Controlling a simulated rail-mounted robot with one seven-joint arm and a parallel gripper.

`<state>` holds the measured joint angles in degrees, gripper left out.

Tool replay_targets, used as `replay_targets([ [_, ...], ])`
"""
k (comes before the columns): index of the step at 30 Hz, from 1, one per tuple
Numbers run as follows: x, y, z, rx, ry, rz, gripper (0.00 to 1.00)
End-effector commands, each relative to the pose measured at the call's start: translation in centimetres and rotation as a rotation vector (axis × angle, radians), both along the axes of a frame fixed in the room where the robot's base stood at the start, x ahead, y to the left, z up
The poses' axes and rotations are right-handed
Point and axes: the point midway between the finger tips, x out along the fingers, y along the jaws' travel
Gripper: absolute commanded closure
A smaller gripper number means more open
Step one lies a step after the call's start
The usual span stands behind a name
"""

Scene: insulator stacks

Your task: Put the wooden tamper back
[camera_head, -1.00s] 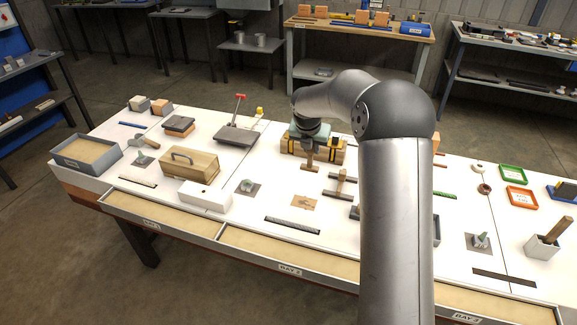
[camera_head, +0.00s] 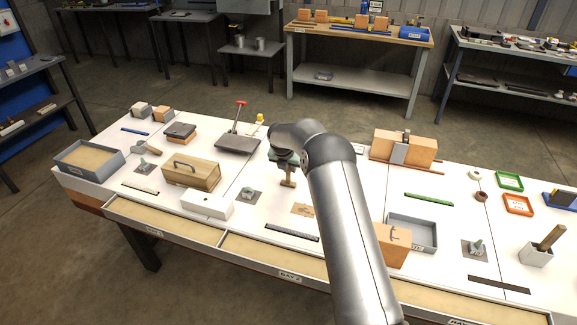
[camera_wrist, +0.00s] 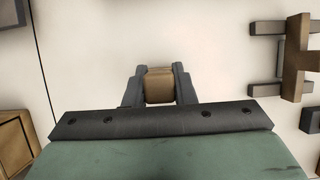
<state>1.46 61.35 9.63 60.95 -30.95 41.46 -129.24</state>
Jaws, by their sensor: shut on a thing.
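My gripper (camera_head: 287,165) is shut on the wooden tamper (camera_head: 288,179), a brown piece with a narrow shaft and a wider foot. It hangs upright over the middle of the white table, behind the brown patch (camera_head: 303,210). I cannot tell the gap between its foot and the table. In the wrist view the tamper's squarish brown end (camera_wrist: 159,86) sits between my two dark fingers (camera_wrist: 159,94). The rest of it is hidden there.
A wooden piece with grey bars (camera_wrist: 294,70) stands right of my gripper in the wrist view. A handled wooden box (camera_head: 190,173) and white block (camera_head: 207,204) are at left. Strapped bricks (camera_head: 404,147) and a grey tray (camera_head: 411,232) are at right.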

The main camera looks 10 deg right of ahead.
Motion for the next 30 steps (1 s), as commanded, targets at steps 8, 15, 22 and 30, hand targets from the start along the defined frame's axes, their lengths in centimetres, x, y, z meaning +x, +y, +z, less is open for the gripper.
replay_targets([
  [8, 0.0, 0.0, -0.1, 0.000, -0.002, 0.000, 0.98],
  [15, 0.0, 0.0, -0.2, 0.000, -0.001, 0.000, 0.55],
  [22, 0.0, 0.0, 0.1, 0.000, -0.002, 0.000, 0.55],
  [30, -1.3, 0.8, 3.9, 0.001, -0.006, 0.002, 0.55],
])
